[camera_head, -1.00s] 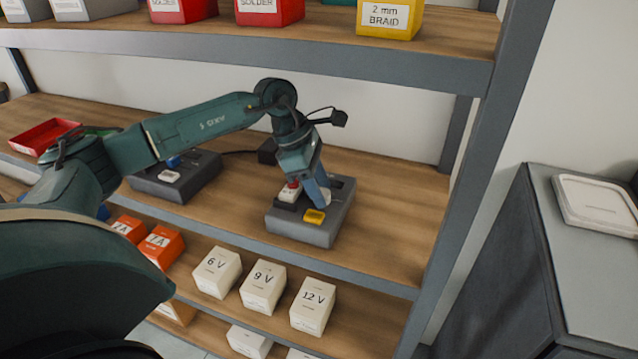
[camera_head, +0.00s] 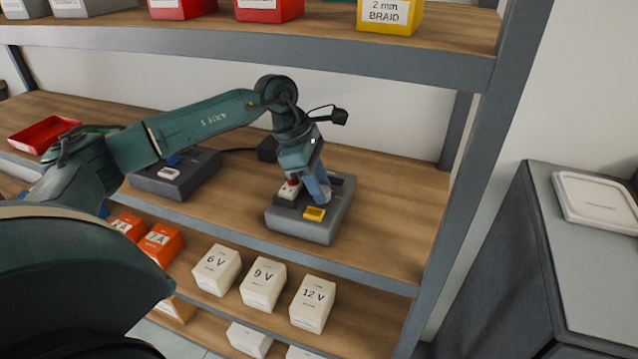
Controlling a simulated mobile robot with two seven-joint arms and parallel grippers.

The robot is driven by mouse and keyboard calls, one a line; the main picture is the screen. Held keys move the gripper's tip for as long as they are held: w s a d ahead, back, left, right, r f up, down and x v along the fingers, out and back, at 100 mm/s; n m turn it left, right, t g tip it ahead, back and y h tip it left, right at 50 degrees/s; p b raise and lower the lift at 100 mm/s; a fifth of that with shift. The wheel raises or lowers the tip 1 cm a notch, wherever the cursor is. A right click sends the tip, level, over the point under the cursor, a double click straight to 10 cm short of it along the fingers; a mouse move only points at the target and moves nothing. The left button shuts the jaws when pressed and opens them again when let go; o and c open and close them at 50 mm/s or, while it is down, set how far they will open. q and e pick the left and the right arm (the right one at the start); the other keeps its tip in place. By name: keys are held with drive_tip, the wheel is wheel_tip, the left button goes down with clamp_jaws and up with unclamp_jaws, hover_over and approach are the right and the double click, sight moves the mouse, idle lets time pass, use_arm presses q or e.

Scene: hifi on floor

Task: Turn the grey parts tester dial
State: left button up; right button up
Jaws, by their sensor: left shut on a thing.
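My right gripper is not in view.
A second grey box (camera_head: 172,190) with a blue knob stands left on the same board, partly behind my arm. A red tray (camera_head: 45,135) lies far left. White voltage boxes (camera_head: 263,286) stand below. A grey shelf post (camera_head: 470,190) rises to the right.

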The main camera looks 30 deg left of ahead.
use_arm(q)
drive_tip(key=m+g+b, duration=0.1)
drive_tip(key=m, duration=0.1)
drive_tip(key=shift+w+f+m+h, duration=0.1)
drive_tip(key=shift+m+h, duration=0.2)
drive_tip(key=m+g+b, duration=0.1)
drive_tip(key=m, duration=0.1)
drive_tip(key=shift+w+m, duration=0.1)
drive_tip(key=shift+m, duration=0.8)
drive_tip(key=shift+m+g+b, duration=0.4)
drive_tip(key=shift+m, duration=0.3)
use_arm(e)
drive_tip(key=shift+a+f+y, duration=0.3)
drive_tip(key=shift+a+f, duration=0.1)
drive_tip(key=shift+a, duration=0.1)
use_arm(q)
drive_tip(key=shift+m, duration=0.3)
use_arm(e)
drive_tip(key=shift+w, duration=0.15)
use_arm(q)
drive_tip(key=o, duration=0.7)
